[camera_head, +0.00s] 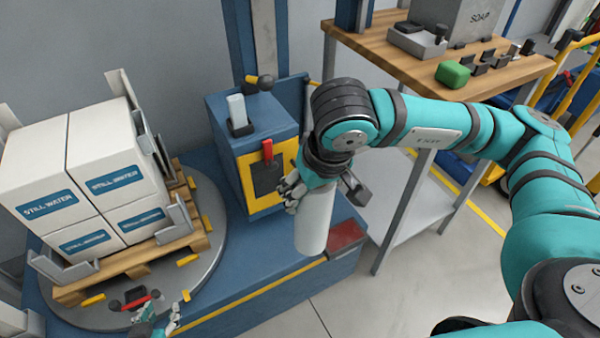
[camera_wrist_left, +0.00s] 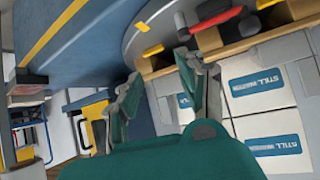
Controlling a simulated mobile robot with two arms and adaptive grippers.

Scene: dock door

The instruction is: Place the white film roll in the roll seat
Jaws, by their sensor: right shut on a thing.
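The white film roll (camera_head: 315,222) is a pale upright cylinder, held in front of the blue machine. My right gripper (camera_head: 318,190) is shut around its upper part, which the fingers partly hide. The blue machine (camera_head: 232,115) has a yellow front panel with a dark recess (camera_head: 268,176) and a red lever (camera_head: 267,150). The roll is right of and in front of this panel; I cannot tell whether they touch. I cannot clearly make out the roll seat. My left gripper (camera_head: 157,326) is at the turntable's front edge; its fingers are apart and empty in the left wrist view (camera_wrist_left: 160,78).
White "STILL WATER" boxes (camera_head: 95,170) stand on a wooden pallet (camera_head: 135,258) on the round grey turntable (camera_head: 215,245). A red bar (camera_head: 130,303) sits at the pallet's near side. A wooden bench (camera_head: 375,55) stands behind my right arm. The floor at front centre is clear.

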